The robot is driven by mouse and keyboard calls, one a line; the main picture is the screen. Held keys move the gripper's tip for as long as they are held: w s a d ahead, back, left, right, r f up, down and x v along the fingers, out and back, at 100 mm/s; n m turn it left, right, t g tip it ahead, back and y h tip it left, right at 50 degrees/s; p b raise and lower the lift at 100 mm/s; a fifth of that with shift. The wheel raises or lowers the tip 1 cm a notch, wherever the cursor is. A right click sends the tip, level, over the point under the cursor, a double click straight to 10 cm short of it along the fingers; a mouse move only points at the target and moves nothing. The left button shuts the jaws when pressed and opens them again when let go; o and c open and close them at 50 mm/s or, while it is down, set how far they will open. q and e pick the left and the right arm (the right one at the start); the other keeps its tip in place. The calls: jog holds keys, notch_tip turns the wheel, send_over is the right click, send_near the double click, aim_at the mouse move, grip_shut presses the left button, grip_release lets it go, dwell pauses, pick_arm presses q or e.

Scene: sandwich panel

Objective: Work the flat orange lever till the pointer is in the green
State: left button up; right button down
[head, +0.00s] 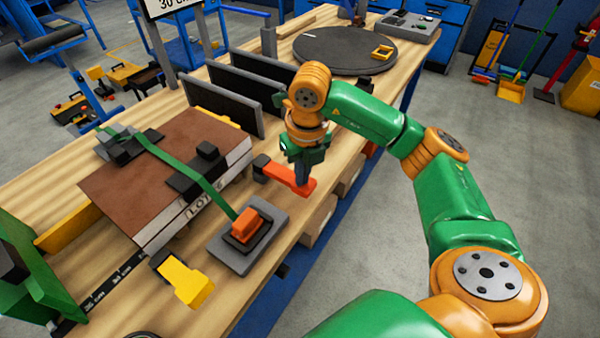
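The flat orange lever (283,175) lies near the right edge of the wooden bench, with a dark block at its left end. My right gripper (303,178) points down at the lever's right part, with its dark fingers over or against it. I cannot tell whether the fingers are closed on it. A green strap (190,166) runs across a brown-topped panel stack (140,180) to an orange block (245,225) on a grey plate (270,240). I cannot make out a pointer or a green zone.
Dark upright panels (222,106) stand left of my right gripper. A round dark turntable (345,50) with a yellow square piece is at the back. A yellow-handled part (185,281) lies at the front. The floor right of the bench is mostly clear.

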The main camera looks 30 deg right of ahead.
jog(key=shift+s+a+r, duration=0.1)
jog(key=shift+s+r, duration=0.15)
jog(key=shift+s, duration=0.5)
jog(key=shift+s+a+r, duration=0.1)
jog(key=shift+s+r, duration=0.15)
jog(key=shift+s, duration=0.5)
notch_tip(320, 180, up, 7)
jog(key=p, duration=0.2)
jog(key=shift+s, duration=0.35)
dwell(0.4)
